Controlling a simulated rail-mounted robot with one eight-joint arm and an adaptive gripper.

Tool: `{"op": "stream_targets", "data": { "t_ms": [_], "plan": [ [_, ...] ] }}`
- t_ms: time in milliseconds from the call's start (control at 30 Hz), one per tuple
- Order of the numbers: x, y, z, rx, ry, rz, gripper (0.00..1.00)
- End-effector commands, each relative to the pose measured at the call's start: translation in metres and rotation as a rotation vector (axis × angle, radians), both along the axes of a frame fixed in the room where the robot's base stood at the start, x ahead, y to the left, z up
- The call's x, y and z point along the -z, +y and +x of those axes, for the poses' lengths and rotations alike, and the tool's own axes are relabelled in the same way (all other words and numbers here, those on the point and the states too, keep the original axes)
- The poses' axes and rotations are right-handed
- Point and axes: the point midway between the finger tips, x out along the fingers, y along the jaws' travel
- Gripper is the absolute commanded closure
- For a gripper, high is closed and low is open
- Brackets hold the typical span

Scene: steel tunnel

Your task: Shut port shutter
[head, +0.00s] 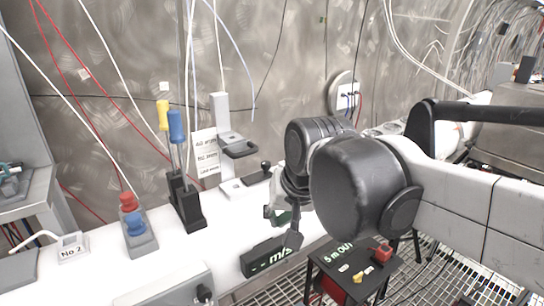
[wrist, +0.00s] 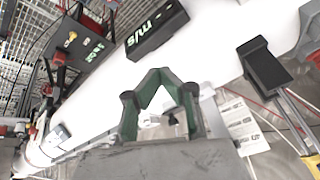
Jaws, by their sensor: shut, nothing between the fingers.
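I cannot clearly tell which part is the port shutter. A small black knob (wrist: 171,118) also shows in the wrist view, seen through the gap behind my fingertips. My gripper (head: 290,238) is above the bench, to the right of and nearer than the knob, and partly hidden by my arm. In the wrist view my green-padded fingers (wrist: 160,74) meet at the tips, shut and empty.
A black m/s display (head: 265,257) stands at the bench's front edge. Blue and yellow handled tools (head: 176,127) stand upright in black holders at left, beside a red and blue button box (head: 137,229). A black box with a red button (head: 352,268) stands right of the bench.

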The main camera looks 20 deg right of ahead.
Motion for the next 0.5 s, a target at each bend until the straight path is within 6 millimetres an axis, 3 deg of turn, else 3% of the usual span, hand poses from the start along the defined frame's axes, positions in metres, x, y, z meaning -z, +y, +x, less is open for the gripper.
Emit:
{"op": "stream_targets", "data": {
  "t_ms": [33,200,500],
  "plan": [
    [-0.014,-0.006,0.013,0.053,0.023,0.029,1.00],
    [-0.043,-0.024,0.049,0.243,0.109,0.134,1.00],
    [-0.082,-0.065,0.113,0.581,0.260,0.297,1.00]
  ]
}}
